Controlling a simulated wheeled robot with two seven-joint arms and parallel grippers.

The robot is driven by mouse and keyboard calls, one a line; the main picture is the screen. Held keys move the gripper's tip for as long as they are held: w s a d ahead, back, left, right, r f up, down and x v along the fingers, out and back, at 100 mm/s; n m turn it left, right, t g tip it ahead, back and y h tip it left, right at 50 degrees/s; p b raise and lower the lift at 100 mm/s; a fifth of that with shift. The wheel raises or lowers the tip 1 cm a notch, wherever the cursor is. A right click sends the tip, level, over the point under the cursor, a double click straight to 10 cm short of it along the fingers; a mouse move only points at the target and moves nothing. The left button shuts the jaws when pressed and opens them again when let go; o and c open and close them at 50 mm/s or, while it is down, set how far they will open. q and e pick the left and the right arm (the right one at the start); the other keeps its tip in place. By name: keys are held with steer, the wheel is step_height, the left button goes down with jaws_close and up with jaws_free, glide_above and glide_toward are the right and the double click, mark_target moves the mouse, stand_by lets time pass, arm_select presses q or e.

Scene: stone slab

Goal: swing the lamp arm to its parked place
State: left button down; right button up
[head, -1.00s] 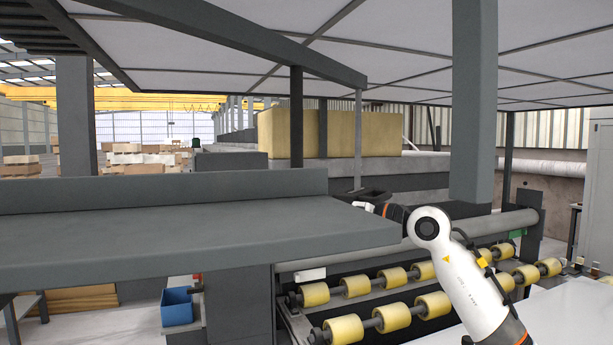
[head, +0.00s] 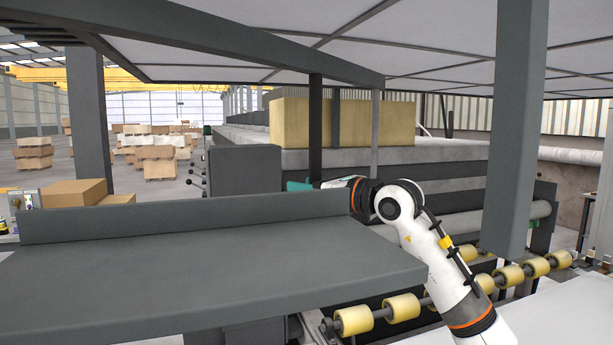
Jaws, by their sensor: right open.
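A dark overhead beam (head: 262,46) slants across the head view from the upper left. A thin grey rod (head: 374,132) hangs from near its right end, and the rod's lower end is hidden behind my right arm. This looks like the lamp arm, but I cannot be sure. My right gripper (head: 322,184) is open at the end of the white arm, pointing left, just beyond the grey ledge. It is small and partly hidden by its wrist. A teal patch shows at its tip, and I cannot tell whether they touch. My left gripper is out of view.
A broad grey ledge (head: 215,262) with a raised back edge (head: 180,216) fills the lower left. A thick grey post (head: 517,130) hangs at the right. Yellow rollers (head: 402,306) lie below right. A dark cabinet (head: 245,170) stands behind the ledge.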

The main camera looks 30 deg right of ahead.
steer(key=shift+w, duration=0.2)
jaws_close()
steer(key=shift+w, duration=0.15)
